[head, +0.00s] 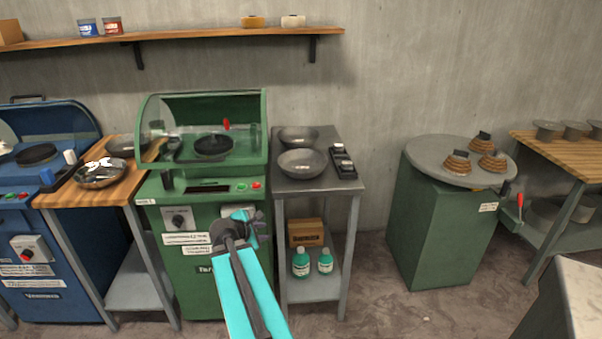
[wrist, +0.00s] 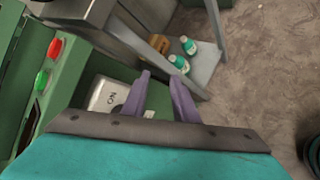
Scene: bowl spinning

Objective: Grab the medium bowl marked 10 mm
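Two grey metal bowls stand on the metal side table: a front one (head: 303,163) and one behind it (head: 298,136). Several brown ringed pieces (head: 457,165) with dark tags sit on the round grey top of a green cabinet at right. No 10 mm mark is legible, so I cannot tell which piece is the medium bowl. My gripper (head: 243,214) is in front of the green machine, lower than and left of the grey bowls. In the wrist view my gripper's purple fingers (wrist: 160,78) are apart with nothing between them. No bowl shows there.
The green machine (head: 200,190) with its clear hood stands directly behind my gripper. The metal side table (head: 318,184) carries a dark switch box (head: 343,162) at right. Green bottles (head: 301,263) stand on its lower shelf. Open floor lies between this table and the green cabinet (head: 440,235).

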